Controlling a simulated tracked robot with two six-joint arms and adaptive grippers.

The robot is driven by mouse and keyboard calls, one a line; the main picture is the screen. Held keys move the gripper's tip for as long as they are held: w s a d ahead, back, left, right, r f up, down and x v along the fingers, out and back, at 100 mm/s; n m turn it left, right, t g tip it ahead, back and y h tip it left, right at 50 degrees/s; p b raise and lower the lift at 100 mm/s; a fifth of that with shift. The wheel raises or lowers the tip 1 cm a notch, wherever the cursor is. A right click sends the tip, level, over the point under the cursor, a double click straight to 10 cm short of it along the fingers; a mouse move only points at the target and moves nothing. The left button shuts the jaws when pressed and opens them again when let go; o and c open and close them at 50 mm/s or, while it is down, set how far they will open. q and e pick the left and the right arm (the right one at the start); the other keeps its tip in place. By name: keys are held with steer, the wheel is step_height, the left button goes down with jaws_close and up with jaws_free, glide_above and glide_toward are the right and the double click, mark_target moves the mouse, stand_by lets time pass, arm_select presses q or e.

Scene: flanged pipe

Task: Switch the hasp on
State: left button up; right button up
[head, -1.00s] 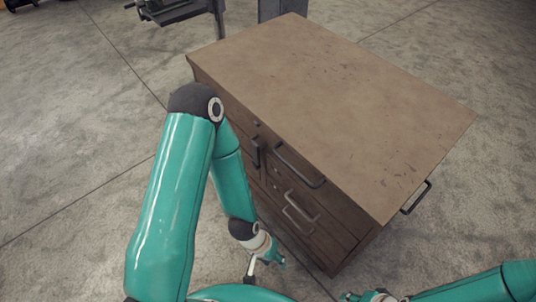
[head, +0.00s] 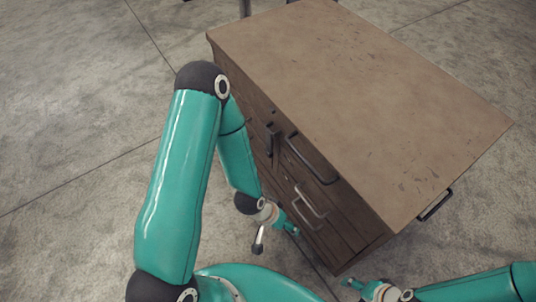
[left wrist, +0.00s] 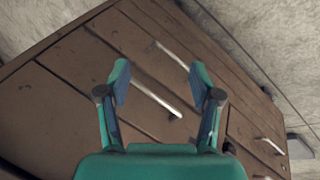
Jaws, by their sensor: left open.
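A brown wooden cabinet (head: 350,100) with drawers and dark handles stands in front of me in the head view. I cannot single out a hasp for certain; a small dark fitting (head: 273,112) and a dark upright handle (head: 270,139) sit on the left part of its front. My left gripper (head: 292,230) is low in front of the drawers. In the left wrist view my left gripper (left wrist: 158,82) is open, facing the wooden front, with a pale bar handle (left wrist: 155,96) showing between its fingers and no visible grip on it. My right gripper (head: 362,287) is at the bottom edge, its fingers too small to judge.
Metal drawer handles (head: 312,160) (head: 310,203) stick out from the front. Another handle (head: 435,206) is on the cabinet's right side. Bare concrete floor (head: 75,190) lies open to the left. More pale handles (left wrist: 172,55) (left wrist: 271,146) show in the left wrist view.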

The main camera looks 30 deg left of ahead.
arm_select(q)
steer(key=w+a+f+t+b, duration=0.4)
steer(key=w+a+f+b, duration=0.2)
steer(key=w+a, duration=0.15)
steer(key=m+t+h+b, duration=0.3)
steer(key=m+t+b, duration=0.5)
steer(key=b, duration=1.1)
glide_toward(266, 153)
steer(key=w+d+b, duration=0.1)
steer(key=w, duration=0.2)
steer(key=w+d+f+n+t, duration=0.1)
steer(key=w+d, duration=0.1)
steer(key=w, duration=0.1)
steer(key=w+d+t+b, duration=0.1)
steer(key=w+d, duration=0.1)
steer(key=w, duration=0.2)
steer(key=shift+f+b, duration=0.25)
steer(key=shift+b, duration=0.05)
arm_select(e)
step_height(266, 153, down, 30)
steer(key=shift+r, duration=0.1)
arm_select(q)
steer(key=shift+n, duration=0.3)
jaws_close()
steer(key=shift+a, duration=0.1)
arm_select(e)
steer(key=shift+d, duration=0.1)
